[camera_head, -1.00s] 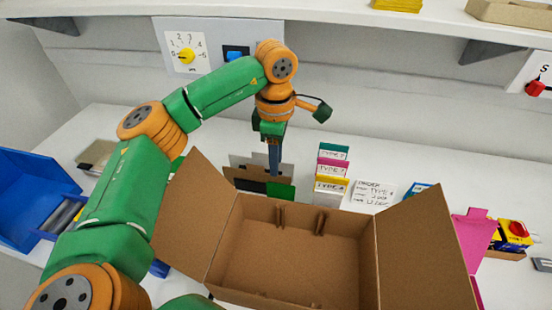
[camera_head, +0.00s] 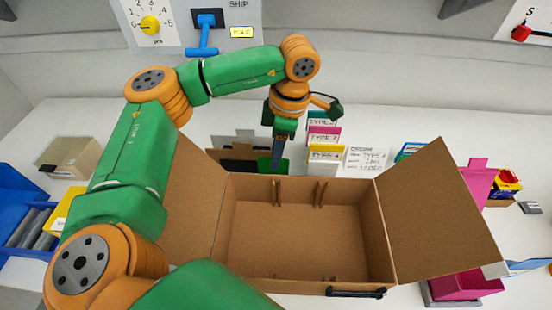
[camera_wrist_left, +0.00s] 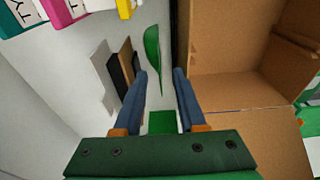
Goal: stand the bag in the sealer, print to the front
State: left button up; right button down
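My left gripper (camera_head: 279,152) hangs behind the open carton, with its fingers pointing down. In the left wrist view its two fingers (camera_wrist_left: 161,72) stand apart, with no object visibly clamped between the tips. A thin green lens-shaped piece (camera_wrist_left: 152,45) shows just beyond the fingertips, and a green square patch (camera_wrist_left: 162,122) shows between the fingers. A green panel (camera_head: 270,166) shows by the fingertips in the head view; I cannot tell whether it is the bag. Dark and brown upright plates (camera_head: 238,152) stand left of it, perhaps the sealer. No print is readable. My right gripper is not in view.
The open cardboard carton (camera_head: 300,240) fills the middle front, flaps spread. Labelled coloured packs (camera_head: 323,145) and a written card (camera_head: 366,160) stand right of the gripper. A dial (camera_head: 150,25) and blue lever (camera_head: 205,40) are on the back wall. A blue bin (camera_head: 15,205) is at left.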

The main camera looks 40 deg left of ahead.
pick_arm(q)
jog(key=shift+s+a+f, duration=0.1)
jog(key=shift+a+f, duration=0.15)
jog(key=shift+f, duration=0.6)
grip_shut()
dwell(0.8)
